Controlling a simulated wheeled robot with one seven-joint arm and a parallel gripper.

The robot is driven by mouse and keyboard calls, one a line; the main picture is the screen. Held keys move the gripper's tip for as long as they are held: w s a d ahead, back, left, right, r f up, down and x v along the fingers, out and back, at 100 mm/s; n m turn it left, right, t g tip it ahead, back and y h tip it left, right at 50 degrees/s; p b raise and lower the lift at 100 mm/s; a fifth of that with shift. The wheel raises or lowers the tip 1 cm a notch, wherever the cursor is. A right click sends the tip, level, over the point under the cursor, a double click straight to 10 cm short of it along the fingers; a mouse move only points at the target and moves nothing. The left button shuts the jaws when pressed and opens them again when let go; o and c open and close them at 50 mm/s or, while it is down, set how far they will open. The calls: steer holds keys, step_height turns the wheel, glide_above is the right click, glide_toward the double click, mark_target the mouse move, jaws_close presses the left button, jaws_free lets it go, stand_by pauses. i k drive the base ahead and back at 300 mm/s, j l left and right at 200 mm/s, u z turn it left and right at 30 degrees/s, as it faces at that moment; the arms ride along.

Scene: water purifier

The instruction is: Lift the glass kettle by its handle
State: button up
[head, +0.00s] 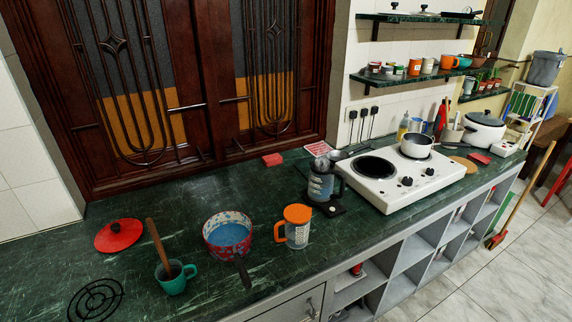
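The glass kettle (321,187) stands upright on a black base on the dark green counter, left of the white stove. Its body looks greyish and see-through, with dark parts at top and bottom. Its black handle (341,184) is on the right side in the picture. Nothing is touching the handle that I can see. My gripper is not in view.
An orange-lidded jug (297,226) stands just in front and left of the kettle. A patterned pan (227,237) and a teal mug (176,279) are farther left. The white two-burner stove (399,179) is close on the right. The counter behind the pan is clear.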

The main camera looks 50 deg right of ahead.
mark_target(321, 184)
steer(key=z, duration=1.2)
steer(key=j+z, duration=0.3)
steer(key=j, duration=1.45)
